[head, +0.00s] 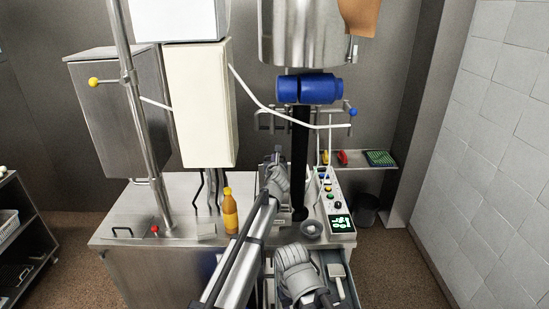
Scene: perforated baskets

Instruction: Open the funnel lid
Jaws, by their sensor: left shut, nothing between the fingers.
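A large shiny steel vessel (303,32), likely the funnel, stands at the top centre. Its top is cut off by the picture edge, and I see no lid. A blue cylindrical part (309,89) sits just under it. My left arm reaches up from the bottom centre, and its gripper (277,154) is shut and empty. It is below the vessel, beside a black upright column (300,160), apart from the vessel. Part of my right arm shows low at the bottom centre; its fingers cannot be made out clearly.
A steel counter (130,212) holds an orange bottle (229,211) and a control panel (335,200) with a green display. A cream cabinet (201,105) and a steel pole (145,120) stand left. An open drawer (350,283) holds a scoop. A wall shelf (350,160) is at right.

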